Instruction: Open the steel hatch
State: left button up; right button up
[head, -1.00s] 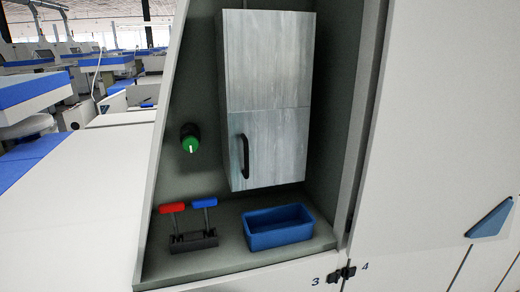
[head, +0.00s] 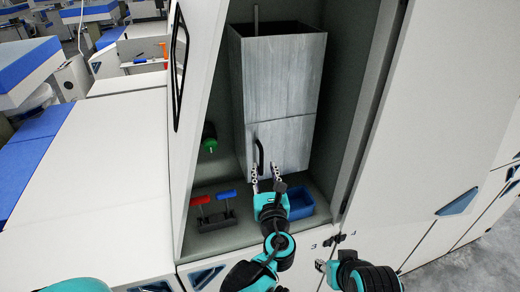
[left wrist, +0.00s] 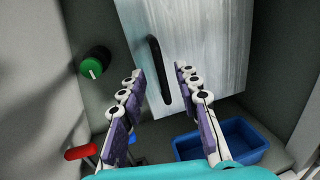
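The steel hatch (head: 282,143) is the lower door of a tall brushed-grey box inside a recess in a white cabinet. It looks closed. Its black vertical handle (head: 260,156) is on the door's left side. In the left wrist view the handle (left wrist: 158,70) stands between and beyond the fingertips. My left gripper (head: 266,174) is open, its two fingers spread just below and in front of the handle, apparently not closed on it. My right gripper (head: 326,268) shows partly at the lower edge, by the cabinet front; its finger opening is not clear.
A green knob (head: 210,145) is on the recess's left wall. A red-handled lever (head: 201,200) and a blue-handled lever (head: 227,194) stand below it. A blue bin (head: 301,205) sits on the recess floor, partly behind my left gripper.

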aim_at(262, 159)
pick_arm(q)
jog(key=w, duration=0.4)
jog(key=w+a, duration=0.1)
jog(key=w, duration=0.1)
jog(key=shift+w+p, duration=0.35)
jog(key=shift+w, duration=0.05)
grip_shut()
